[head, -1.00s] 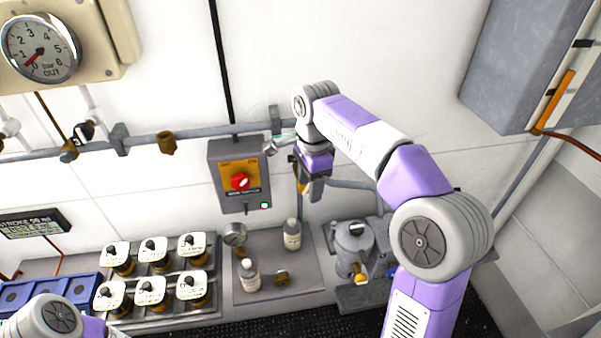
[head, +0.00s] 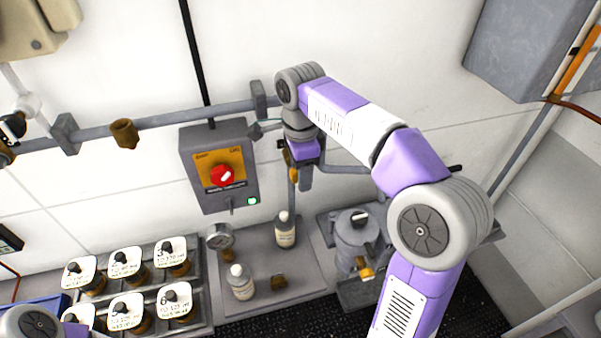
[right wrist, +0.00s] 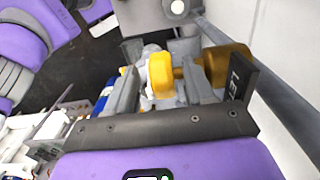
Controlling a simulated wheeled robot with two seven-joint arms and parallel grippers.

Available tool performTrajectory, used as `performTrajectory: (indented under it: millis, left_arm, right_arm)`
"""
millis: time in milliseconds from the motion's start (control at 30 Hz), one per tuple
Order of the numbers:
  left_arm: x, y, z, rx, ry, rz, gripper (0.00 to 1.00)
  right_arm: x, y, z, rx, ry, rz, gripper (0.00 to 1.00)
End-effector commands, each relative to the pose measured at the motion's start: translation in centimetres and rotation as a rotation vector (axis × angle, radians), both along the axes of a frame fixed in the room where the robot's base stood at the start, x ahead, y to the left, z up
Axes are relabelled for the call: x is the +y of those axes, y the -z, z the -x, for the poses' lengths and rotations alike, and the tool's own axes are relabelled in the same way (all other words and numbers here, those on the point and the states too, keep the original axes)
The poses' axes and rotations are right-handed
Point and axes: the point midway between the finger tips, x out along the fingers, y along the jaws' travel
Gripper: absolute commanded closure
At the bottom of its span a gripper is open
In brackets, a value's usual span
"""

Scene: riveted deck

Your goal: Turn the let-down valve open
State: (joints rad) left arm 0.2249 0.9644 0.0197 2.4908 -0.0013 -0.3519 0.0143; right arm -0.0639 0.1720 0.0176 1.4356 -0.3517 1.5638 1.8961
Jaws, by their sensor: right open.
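The let-down valve shows in the right wrist view as a brass body (right wrist: 230,62) with a yellow handle (right wrist: 161,75). A dark plate with partly readable letters (right wrist: 237,84) stands beside it. My right gripper (right wrist: 158,58) is open, with one finger on each side of the yellow handle; I cannot tell whether either finger touches it. In the head view my right gripper (head: 305,180) points down at the pipe by the wall, and a small brass part (head: 292,160) shows beside it. The rest of the valve is hidden behind the gripper. My left gripper is out of view.
A grey control box (head: 192,150) with a red knob (head: 222,175) and a green lamp (head: 251,201) hangs left of the gripper.

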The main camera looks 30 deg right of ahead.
Motion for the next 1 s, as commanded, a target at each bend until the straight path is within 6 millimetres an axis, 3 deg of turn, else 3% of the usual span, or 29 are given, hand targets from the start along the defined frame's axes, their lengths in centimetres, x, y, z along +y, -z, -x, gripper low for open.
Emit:
performTrajectory:
  millis: [233,567,767,1000]
  left_arm:
    - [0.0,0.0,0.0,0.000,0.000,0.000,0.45]
    - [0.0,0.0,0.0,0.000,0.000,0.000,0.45]
    - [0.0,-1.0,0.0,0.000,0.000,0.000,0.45]
    - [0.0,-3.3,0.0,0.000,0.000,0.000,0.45]
  right_arm:
    - [0.0,0.0,0.0,0.000,0.000,0.000,0.47]
    - [0.0,0.1,0.0,0.001,0.000,0.000,0.97]
    - [0.2,-0.2,0.0,0.017,-0.004,0.051,0.98]
    - [0.6,-0.1,-0.1,0.077,-0.009,0.299,0.98]
